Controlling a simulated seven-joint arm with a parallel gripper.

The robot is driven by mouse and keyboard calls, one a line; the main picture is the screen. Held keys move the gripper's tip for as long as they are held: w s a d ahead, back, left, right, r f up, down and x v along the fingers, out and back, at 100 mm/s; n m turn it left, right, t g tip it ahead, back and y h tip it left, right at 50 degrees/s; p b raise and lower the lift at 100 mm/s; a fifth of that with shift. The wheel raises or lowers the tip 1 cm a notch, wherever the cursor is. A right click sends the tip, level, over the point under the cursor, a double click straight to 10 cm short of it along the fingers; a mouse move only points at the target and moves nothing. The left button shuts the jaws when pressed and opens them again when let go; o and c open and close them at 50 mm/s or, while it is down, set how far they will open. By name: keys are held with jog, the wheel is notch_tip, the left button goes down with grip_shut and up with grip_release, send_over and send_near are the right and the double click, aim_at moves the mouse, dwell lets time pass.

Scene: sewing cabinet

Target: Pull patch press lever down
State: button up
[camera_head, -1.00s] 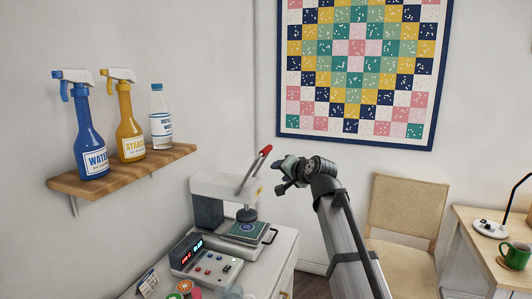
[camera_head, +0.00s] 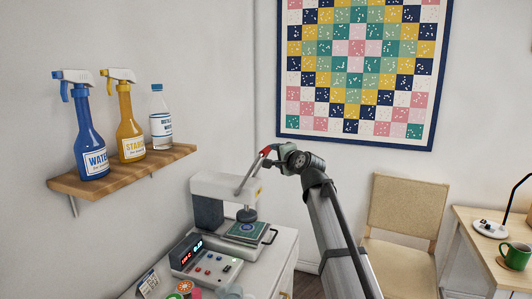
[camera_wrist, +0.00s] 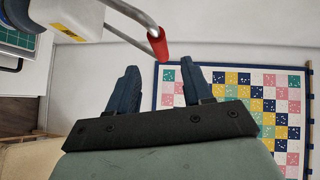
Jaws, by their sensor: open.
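The white patch press (camera_head: 226,187) stands on the cabinet top, its lever (camera_head: 248,176) raised and tilted up to the right. The lever's red grip (camera_head: 266,151) is at its upper end. In the wrist view the red grip (camera_wrist: 158,45) shows just beyond and between my fingertips. My gripper (camera_head: 272,158) is beside the red grip in the head view, partly overlapping it. In the wrist view my gripper (camera_wrist: 160,75) is open with nothing between its fingers. A green patch with a round design (camera_head: 247,229) lies on the press's lower plate under the round press head (camera_head: 246,214).
A control box (camera_head: 205,262) with a red display stands in front of the press. A wall shelf (camera_head: 125,172) with bottles is at left. A chair (camera_head: 403,212) and a desk (camera_head: 485,250) stand at right. The air around the lever is clear.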

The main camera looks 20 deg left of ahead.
aim_at(268, 152)
jog(key=x, duration=0.9)
jog(key=shift+w+a, duration=0.1)
jog(key=shift+c, duration=0.2)
grip_shut()
